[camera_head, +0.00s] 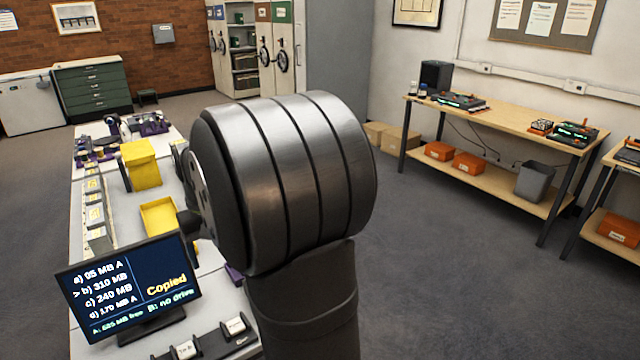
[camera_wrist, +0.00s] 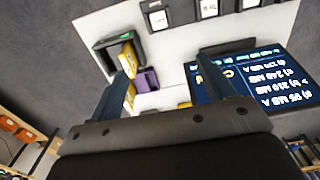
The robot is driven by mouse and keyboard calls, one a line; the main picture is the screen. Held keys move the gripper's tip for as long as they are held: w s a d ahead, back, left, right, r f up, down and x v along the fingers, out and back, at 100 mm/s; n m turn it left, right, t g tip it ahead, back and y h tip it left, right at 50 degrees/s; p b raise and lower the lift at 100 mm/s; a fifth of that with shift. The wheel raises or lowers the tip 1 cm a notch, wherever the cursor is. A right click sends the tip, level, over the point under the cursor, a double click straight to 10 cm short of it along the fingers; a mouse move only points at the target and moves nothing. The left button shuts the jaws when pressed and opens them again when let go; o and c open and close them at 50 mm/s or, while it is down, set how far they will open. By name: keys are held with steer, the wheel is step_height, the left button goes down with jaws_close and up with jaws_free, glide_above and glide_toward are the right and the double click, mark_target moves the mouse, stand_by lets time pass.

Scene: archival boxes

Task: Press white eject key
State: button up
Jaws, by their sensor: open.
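My gripper (camera_wrist: 165,64) is open, its two fingers apart with nothing between them, above the white desk (camera_wrist: 165,50). Beside the left fingertip in the wrist view is a dark drive-like box (camera_wrist: 103,45) with a small green light and a yellow cartridge (camera_wrist: 129,60) in it. A purple piece (camera_wrist: 147,80) lies beside it. White keys in dark housings, one (camera_wrist: 157,17) and another (camera_wrist: 209,8), are at the top; two show in the head view, one (camera_head: 235,326) and another (camera_head: 184,350). I cannot tell which is the eject key. My wrist hides most of the gripper in the head view.
The monitor (camera_head: 130,285) shows "Copied" and "B: no drive"; it stands close beside the right finger in the wrist view (camera_wrist: 265,82). A yellow box (camera_head: 140,165) and yellow tray (camera_head: 159,215) are farther back. A wooden bench (camera_head: 500,118) stands at the right wall.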

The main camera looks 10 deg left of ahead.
steer(key=shift+f, duration=0.1)
steer(key=c, duration=0.7)
steer(key=shift+s+d+f, duration=0.1)
steer(key=shift+s+f, duration=0.05)
steer(key=shift+f, duration=0.4)
steer(key=shift+s+d+f, duration=0.1)
steer(key=shift+f, duration=0.45)
steer(key=c, duration=0.7)
steer(key=f, duration=0.2)
steer(key=s+d+f+t+y, duration=0.1)
steer(key=f, duration=0.1)
steer(key=s+d+f+t+y, duration=0.1)
steer(key=f, duration=0.2)
steer(key=shift+d, duration=0.15)
jaws_close()
steer(key=shift+r, duration=0.1)
